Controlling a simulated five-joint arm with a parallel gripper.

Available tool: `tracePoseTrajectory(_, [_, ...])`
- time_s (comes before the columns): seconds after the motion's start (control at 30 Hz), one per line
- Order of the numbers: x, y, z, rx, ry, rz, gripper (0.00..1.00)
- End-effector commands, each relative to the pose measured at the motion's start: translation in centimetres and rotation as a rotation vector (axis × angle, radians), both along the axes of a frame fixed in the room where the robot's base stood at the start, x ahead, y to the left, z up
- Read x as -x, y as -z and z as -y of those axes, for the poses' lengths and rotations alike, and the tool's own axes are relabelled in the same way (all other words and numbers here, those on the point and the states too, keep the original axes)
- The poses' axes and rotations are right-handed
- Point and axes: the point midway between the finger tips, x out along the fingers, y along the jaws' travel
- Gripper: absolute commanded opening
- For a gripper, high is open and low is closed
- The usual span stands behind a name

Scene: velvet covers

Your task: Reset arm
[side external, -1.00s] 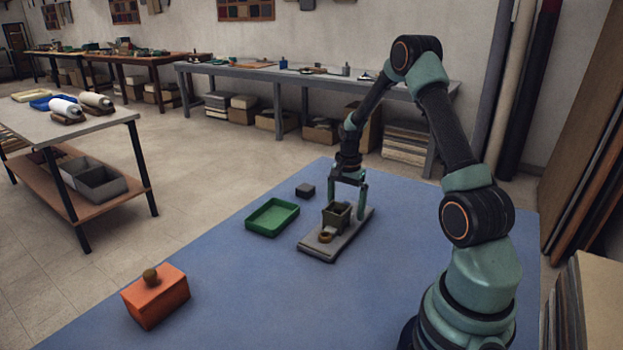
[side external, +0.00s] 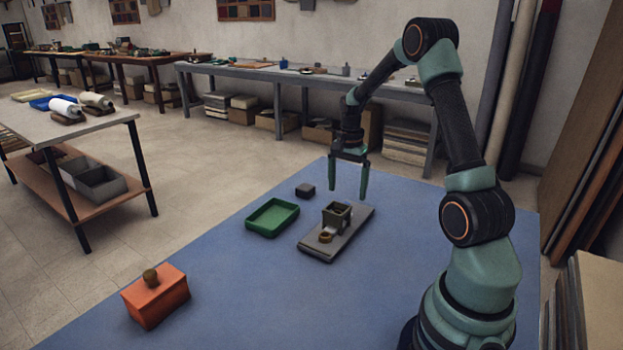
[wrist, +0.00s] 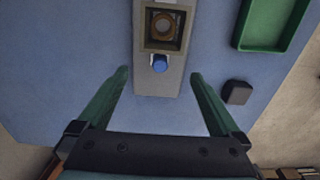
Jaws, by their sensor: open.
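My gripper (side external: 348,195) is open and empty, raised above the blue mat (side external: 400,265), behind a small open-topped square box (side external: 332,220). The box stands on a long grey board (side external: 313,252), with a tan ring (side external: 325,238) in front of it. In the wrist view, the gripper (wrist: 158,74) has nothing between its spread fingers. That view shows the box (wrist: 148,40) with a round tan shape in its opening, and a blue round piece (wrist: 160,63) on the board beside it; the box hides this piece in the side view.
A shallow green tray (side external: 290,211) lies left of the board, with a small dark block (side external: 305,190) behind it. An orange box (side external: 155,300) with a brown knob stands at the mat's front left. A long grey bench (side external: 260,72) stands behind the mat.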

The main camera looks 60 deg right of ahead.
Motion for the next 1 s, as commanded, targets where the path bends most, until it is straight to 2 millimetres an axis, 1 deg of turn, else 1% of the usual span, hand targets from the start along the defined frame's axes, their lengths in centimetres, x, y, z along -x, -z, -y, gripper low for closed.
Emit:
tracePoseTrajectory(0.07, [0.0, 0.0, 0.0, 0.000, -0.001, 0.000, 1.00])
tracePoseTrajectory(0.17, [-0.3, -0.6, -0.6, 0.007, -0.029, 0.008, 1.00])
tracePoseTrajectory(0.27, [-0.9, -2.4, -2.3, 0.025, -0.115, 0.031, 1.00])
tracePoseTrajectory(0.37, [-1.5, -5.1, -5.1, 0.056, -0.255, 0.067, 1.00])
tracePoseTrajectory(0.43, [-1.7, -7.0, -7.5, 0.079, -0.368, 0.095, 1.00])
tracePoseTrajectory(0.6, [-1.2, -10.8, -13.0, 0.139, -0.641, 0.159, 1.00])
tracePoseTrajectory(0.67, [-0.8, -11.8, -14.9, 0.161, -0.737, 0.182, 1.00])
tracePoseTrajectory(0.8, [0.8, -13.8, -19.2, 0.215, -0.958, 0.236, 1.00])
tracePoseTrajectory(1.0, [3.6, -15.4, -24.3, 0.298, -1.260, 0.314, 1.00])
